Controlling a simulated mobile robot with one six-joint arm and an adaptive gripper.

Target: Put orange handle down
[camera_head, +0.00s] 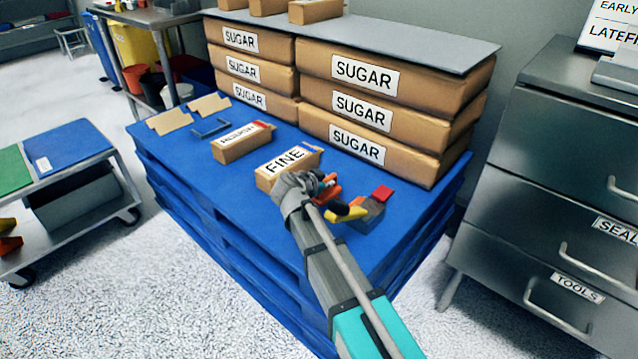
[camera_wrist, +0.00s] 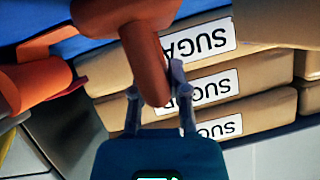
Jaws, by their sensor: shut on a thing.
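My gripper (camera_head: 322,188) is over the front part of the blue pallet, beside the box marked FINE (camera_head: 286,165). In the wrist view my gripper (camera_wrist: 156,82) is shut on an orange handle (camera_wrist: 147,55), its fingers on either side of the shaft. The orange handle (camera_head: 329,193) shows only in part in the head view, at the gripper's end. Its underside is hidden, so I cannot tell whether it touches anything.
A yellow handle (camera_head: 348,214) and a grey block with a red top (camera_head: 372,209) are close to my gripper's right. Stacked SUGAR bags (camera_head: 395,118) stand behind. A second labelled box (camera_head: 240,144) is left. The blue pallet (camera_head: 190,180) has bare room at front left.

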